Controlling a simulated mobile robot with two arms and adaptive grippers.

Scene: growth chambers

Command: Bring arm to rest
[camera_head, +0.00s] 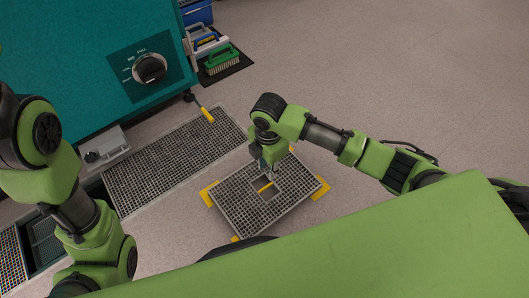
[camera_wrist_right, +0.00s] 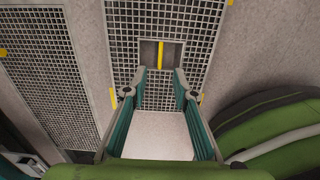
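My right arm reaches in from the right in the head view. Its gripper (camera_head: 270,172) points down over a metal grate panel with yellow corners (camera_head: 235,208). In the right wrist view the right gripper (camera_wrist_right: 160,72) has its two fingers apart, with nothing held between them. Beyond the fingertips is the grate's square opening (camera_wrist_right: 150,52), crossed by a yellow bar (camera_wrist_right: 160,54). My left arm (camera_head: 90,225) is folded at the left of the head view, and its gripper does not show.
A teal cabinet with a black dial (camera_head: 149,69) stands at upper left. A long floor grate (camera_head: 165,165) runs beside it. A green brush (camera_head: 222,60) lies on a dark mat near the cabinet. A blue bin (camera_head: 197,12) stands behind. The floor at upper right is clear.

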